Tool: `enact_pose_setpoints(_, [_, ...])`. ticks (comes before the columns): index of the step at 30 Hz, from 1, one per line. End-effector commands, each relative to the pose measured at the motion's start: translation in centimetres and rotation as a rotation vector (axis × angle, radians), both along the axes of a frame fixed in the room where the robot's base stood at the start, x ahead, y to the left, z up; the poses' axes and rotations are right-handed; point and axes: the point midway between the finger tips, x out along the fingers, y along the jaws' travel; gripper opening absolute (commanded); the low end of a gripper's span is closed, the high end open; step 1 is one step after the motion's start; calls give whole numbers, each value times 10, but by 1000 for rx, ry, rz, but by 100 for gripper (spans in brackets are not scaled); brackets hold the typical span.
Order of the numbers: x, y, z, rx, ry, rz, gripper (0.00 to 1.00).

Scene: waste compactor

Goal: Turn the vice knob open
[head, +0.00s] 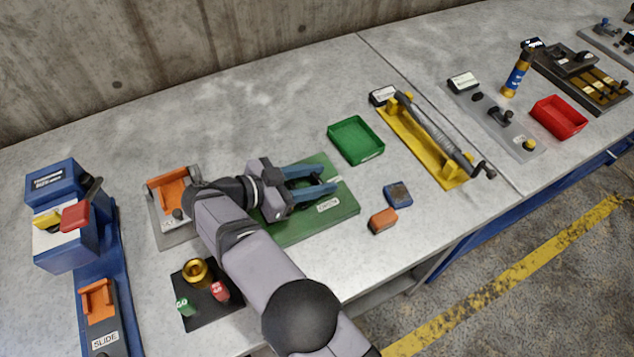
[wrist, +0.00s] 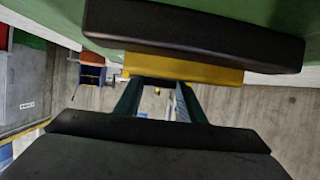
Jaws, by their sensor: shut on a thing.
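My gripper (head: 322,181) has its two blue fingers over the green board (head: 335,213), pointing right. In the wrist view my gripper (wrist: 153,85) has its fingertips reaching to a dark bar (wrist: 195,35) with a yellow strip (wrist: 185,66) under it, in front of the green surface. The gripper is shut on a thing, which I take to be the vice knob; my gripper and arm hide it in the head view. How far the knob is turned cannot be seen.
Left of my gripper stands an orange block fixture (head: 172,190). A black pad with a brass knob (head: 197,270) lies in front of it. A green tray (head: 356,140) and yellow fixture (head: 435,145) stand right. Orange (head: 382,220) and blue (head: 398,194) blocks lie near the front edge.

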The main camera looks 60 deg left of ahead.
Motion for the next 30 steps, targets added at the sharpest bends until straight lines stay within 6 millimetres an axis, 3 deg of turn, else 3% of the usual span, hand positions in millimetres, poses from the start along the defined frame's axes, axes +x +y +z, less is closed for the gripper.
enact_pose_setpoints(24, [2,1,4,4,-7,-54,14])
enact_pose_setpoints(25, [2,1,4,5,-7,-55,43])
enact_pose_setpoints(26, [2,1,4,5,-7,-55,50])
enact_pose_setpoints(27, [2,1,4,4,-6,-54,55])
enact_pose_setpoints(30, [2,1,3,3,-5,-54,55])
